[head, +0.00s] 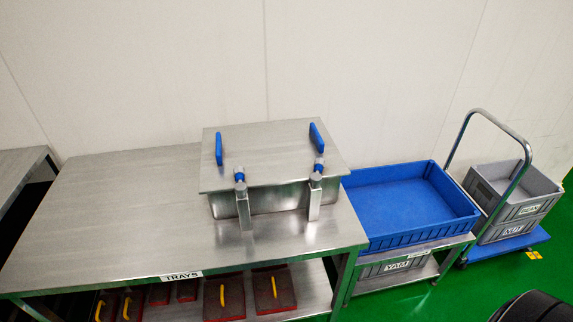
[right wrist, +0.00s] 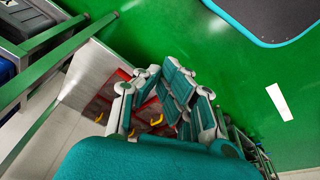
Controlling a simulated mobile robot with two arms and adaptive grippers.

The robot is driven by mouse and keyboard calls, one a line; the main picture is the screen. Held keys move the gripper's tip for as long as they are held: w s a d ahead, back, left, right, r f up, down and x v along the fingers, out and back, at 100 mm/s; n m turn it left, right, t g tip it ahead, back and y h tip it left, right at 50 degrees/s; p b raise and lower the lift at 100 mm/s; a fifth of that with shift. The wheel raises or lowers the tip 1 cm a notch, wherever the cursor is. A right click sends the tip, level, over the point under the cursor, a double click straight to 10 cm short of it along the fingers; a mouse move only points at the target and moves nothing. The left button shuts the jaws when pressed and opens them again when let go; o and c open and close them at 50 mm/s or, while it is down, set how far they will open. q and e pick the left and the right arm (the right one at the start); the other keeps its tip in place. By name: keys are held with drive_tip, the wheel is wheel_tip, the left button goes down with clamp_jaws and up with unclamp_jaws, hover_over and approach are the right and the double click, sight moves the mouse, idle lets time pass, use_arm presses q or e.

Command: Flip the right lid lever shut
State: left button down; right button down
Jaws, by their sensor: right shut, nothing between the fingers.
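A steel box with a flat steel lid (head: 270,150) stands on the table in the head view. At its front are two upright steel latch posts, the left one (head: 244,208) and the right one (head: 315,200), each with a blue piece near its top. The right blue piece (head: 319,168) sits at the lid's front edge. Two blue bars, left (head: 219,149) and right (head: 317,137), stand up farther back over the lid. I cannot tell exactly how they join the levers. My right gripper (right wrist: 160,72) is shut and empty in the right wrist view, away from the box. My left gripper is out of view.
The steel table (head: 110,210) is bare left of the box. A blue tray (head: 410,205) stands close on the right. Beyond it is a trolley with grey crates (head: 510,200). Red trays with yellow handles (head: 273,290) lie on the lower shelf.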

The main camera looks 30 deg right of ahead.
drive_tip(key=w+d+r+t+h, duration=0.1)
drive_tip(key=w+r+h, duration=0.2)
drive_tip(key=w+r, duration=0.4)
drive_tip(key=w+d+r+n+t+h+p, duration=0.1)
drive_tip(key=w+r+t+h, duration=0.1)
drive_tip(key=w+r, duration=0.6)
drive_tip(key=w+d+r+n+t+h, duration=0.1)
drive_tip(key=w+d+r+h, duration=0.1)
drive_tip(key=w+r, duration=0.6)
wheel_tip(320, 180, up, 5)
drive_tip(key=shift+f+t+h, duration=0.2)
drive_tip(key=shift+t+h, duration=0.1)
drive_tip(key=shift+h, duration=0.5)
drive_tip(key=w+a+r+n+t+h, duration=0.1)
drive_tip(key=w+a+r+t+h, duration=0.1)
drive_tip(key=w+r, duration=0.6)
wheel_tip(320, 180, up, 3)
drive_tip(key=shift+w+f+n+t+h, duration=0.1)
drive_tip(key=shift+w+n+t+h, duration=0.3)
drive_tip(key=shift+h, duration=0.7)
drive_tip(key=shift+s+a, duration=0.1)
drive_tip(key=shift+s, duration=0.05)
